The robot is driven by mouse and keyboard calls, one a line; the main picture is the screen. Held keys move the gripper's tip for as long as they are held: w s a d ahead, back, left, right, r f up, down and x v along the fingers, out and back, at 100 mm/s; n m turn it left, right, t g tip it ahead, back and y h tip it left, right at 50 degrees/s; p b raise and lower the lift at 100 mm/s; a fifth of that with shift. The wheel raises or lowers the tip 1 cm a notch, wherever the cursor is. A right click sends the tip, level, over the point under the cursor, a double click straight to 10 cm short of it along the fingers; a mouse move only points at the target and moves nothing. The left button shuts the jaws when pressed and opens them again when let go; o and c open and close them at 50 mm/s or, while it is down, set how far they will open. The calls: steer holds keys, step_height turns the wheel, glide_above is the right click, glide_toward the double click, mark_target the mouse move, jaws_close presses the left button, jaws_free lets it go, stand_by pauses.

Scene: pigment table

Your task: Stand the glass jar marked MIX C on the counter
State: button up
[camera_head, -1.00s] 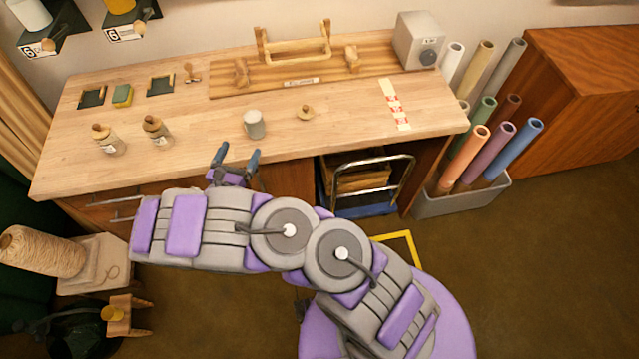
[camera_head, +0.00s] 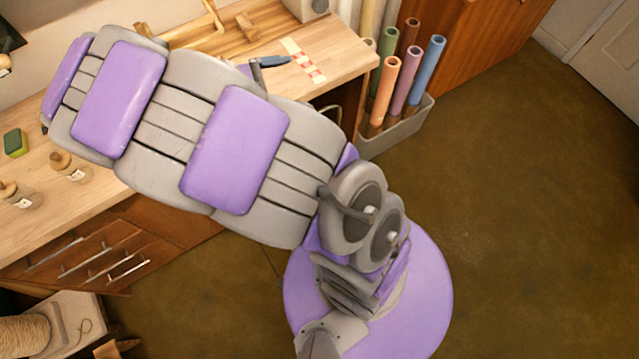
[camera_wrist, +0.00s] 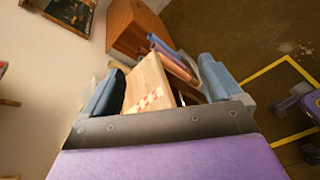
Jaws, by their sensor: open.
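Two glass jars with cork-coloured stoppers stand on the wooden counter (camera_head: 346,60) at the left of the head view. One jar (camera_head: 77,174) is nearer my arm and the other jar (camera_head: 28,201) is farther left. Their labels are too small to read, so I cannot tell whether either is MIX C. My gripper (camera_wrist: 160,82) is open and empty in the wrist view, with the counter's far end beyond its fingers. In the head view one blue finger shows near the counter's right end; my arm hides the counter's middle.
A green-yellow sponge (camera_head: 15,143) lies at the left. A red-and-white marked strip (camera_head: 303,60) lies on the counter's right part. A bin (camera_head: 395,130) of coloured rolls stands off the right end. Floor on the right is clear.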

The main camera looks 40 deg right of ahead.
steer(key=s+d+r+m+g+y, duration=0.1)
steer(key=s+d+m+g+y, duration=0.15)
steer(key=s+m+y, duration=0.85)
steer(key=s+a+r+t+y, duration=0.1)
steer(key=s+a+y, duration=0.2)
steer(key=s+a, duration=0.7)
steer(key=s, duration=0.3)
steer(key=shift+s+r, duration=0.2)
